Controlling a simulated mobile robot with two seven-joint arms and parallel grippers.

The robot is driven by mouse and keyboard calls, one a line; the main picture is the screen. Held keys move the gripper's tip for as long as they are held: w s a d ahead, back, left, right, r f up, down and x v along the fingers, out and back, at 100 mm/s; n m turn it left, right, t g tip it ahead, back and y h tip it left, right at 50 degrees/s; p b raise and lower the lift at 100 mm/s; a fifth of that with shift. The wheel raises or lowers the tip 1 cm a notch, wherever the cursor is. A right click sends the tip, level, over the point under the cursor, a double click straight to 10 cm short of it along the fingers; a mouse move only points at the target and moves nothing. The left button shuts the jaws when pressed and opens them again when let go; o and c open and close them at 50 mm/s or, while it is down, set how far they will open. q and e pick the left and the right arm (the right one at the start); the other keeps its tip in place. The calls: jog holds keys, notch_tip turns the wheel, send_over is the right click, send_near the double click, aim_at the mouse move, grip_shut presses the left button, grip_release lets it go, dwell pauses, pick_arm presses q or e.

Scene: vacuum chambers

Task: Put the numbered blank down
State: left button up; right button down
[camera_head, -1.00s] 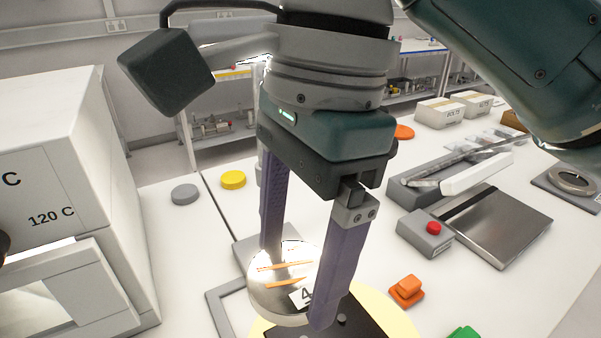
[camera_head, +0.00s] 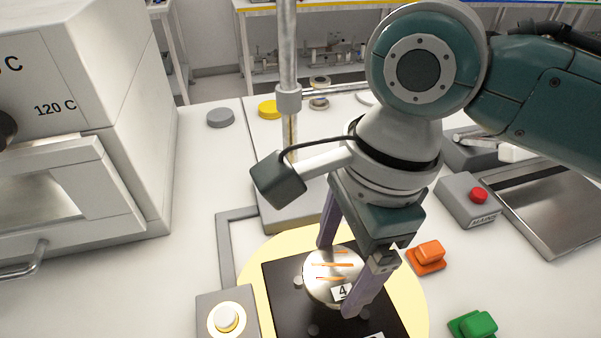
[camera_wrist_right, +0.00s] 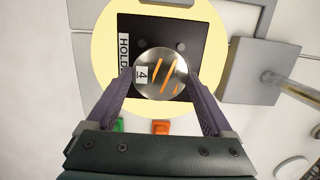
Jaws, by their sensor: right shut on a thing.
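The numbered blank (camera_head: 333,277) is a shiny round metal disc with orange stripes and a white label reading 4. My right gripper (camera_head: 338,280) is shut on it, one purple finger on each side. The blank is over a black square plate (camera_head: 283,312) on a yellow disc (camera_head: 411,297); I cannot tell whether it touches the plate. In the right wrist view the blank (camera_wrist_right: 160,75) sits between the fingertips, and the plate (camera_wrist_right: 150,22) carries a label reading HOLD. My left gripper is not in view.
A white oven (camera_head: 90,120) stands at the left. A box with a round lit button (camera_head: 227,317) is beside the yellow disc. Orange (camera_head: 426,256) and green (camera_head: 474,325) blocks lie to the right, near a red-button box (camera_head: 468,200). A metal post (camera_head: 288,75) rises behind.

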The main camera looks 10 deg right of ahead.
aim_at(336, 285)
notch_tip(336, 285, down, 5)
jog(key=shift+f+b, duration=0.1)
jog(key=shift+b, duration=0.55)
jog(key=shift+f, duration=0.1)
jog(key=shift+f, duration=0.1)
grip_release()
